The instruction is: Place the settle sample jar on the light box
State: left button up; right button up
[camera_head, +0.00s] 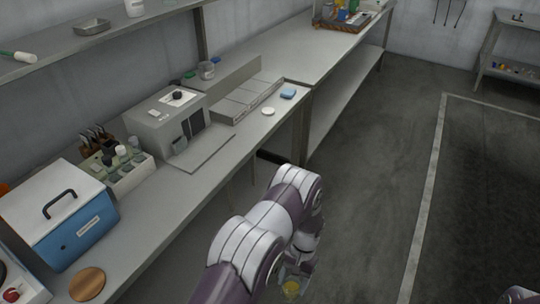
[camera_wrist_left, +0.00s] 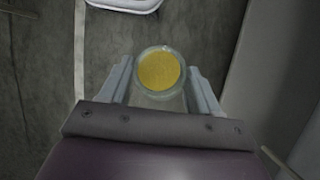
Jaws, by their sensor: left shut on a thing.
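The settle sample jar (camera_wrist_left: 158,72) is a clear round jar with yellow contents, seen from above in the left wrist view. My left gripper (camera_wrist_left: 160,86) is shut on it, with one finger on each side. In the head view the jar (camera_head: 291,288) shows low at the bottom edge, held over the floor to the right of the bench, with the left gripper (camera_head: 290,277) partly hidden by my arm. I cannot tell for sure which item is the light box; a grey box with a dark front opening (camera_head: 168,122) stands on the bench. My right gripper is not in view.
A long grey bench (camera_head: 180,187) runs along the wall. It carries a blue box with a handle (camera_head: 88,232), a rack of small bottles (camera_head: 122,167), a white round disc (camera_head: 268,111) and a blue pad (camera_head: 288,94). Open floor (camera_head: 375,170) lies to the right.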

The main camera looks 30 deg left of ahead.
aim_at(212, 140)
jog(key=i+l, duration=0.2)
jog(key=i, duration=0.55)
jog(key=i+l+z, duration=0.15)
jog(key=i, duration=0.6)
jog(key=i+l, duration=0.1)
jog(key=i, duration=0.7)
jog(key=l+z, duration=0.05)
